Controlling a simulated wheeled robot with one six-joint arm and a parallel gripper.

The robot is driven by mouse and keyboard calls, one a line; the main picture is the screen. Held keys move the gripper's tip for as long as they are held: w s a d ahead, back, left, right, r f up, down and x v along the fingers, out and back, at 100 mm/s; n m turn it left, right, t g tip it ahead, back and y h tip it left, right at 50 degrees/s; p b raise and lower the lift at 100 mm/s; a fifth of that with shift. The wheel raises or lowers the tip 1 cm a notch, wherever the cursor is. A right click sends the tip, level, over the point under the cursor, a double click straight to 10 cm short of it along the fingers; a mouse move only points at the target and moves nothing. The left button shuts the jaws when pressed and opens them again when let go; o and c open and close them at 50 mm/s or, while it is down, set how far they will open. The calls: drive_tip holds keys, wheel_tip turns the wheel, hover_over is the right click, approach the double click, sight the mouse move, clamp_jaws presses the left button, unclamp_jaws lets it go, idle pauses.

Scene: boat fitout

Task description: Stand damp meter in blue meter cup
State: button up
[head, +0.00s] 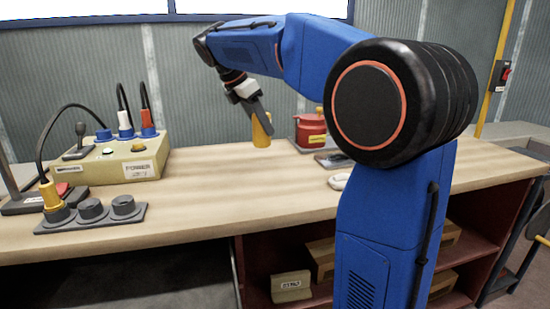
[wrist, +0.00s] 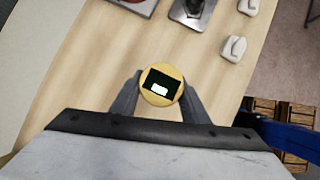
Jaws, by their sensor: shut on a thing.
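The damp meter appears to be the yellow cylinder (head: 261,131) in my gripper, low over the middle of the bench and roughly upright. In the wrist view its round yellow end with a dark screen (wrist: 161,85) faces the camera. My gripper (head: 258,112) is shut on it, with one finger on each side in the wrist view. I cannot tell whether its lower end touches the bench. No separate blue meter cup is clear; an empty-looking blue round fitting (head: 103,135) and blue bases under plugs sit on the cream power box (head: 105,168) at left.
A grey block with several round sockets (head: 90,212) and a yellow plug (head: 50,196) lies front left. A red pot (head: 311,130), a dark plate (head: 333,160) and a white item (head: 339,181) stand right of the meter. The wooden bench (head: 215,180) is clear between.

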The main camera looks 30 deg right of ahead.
drive_tip(key=shift+f, duration=4.3)
drive_tip(key=o, duration=1.3)
drive_tip(key=shift+f, duration=0.1)
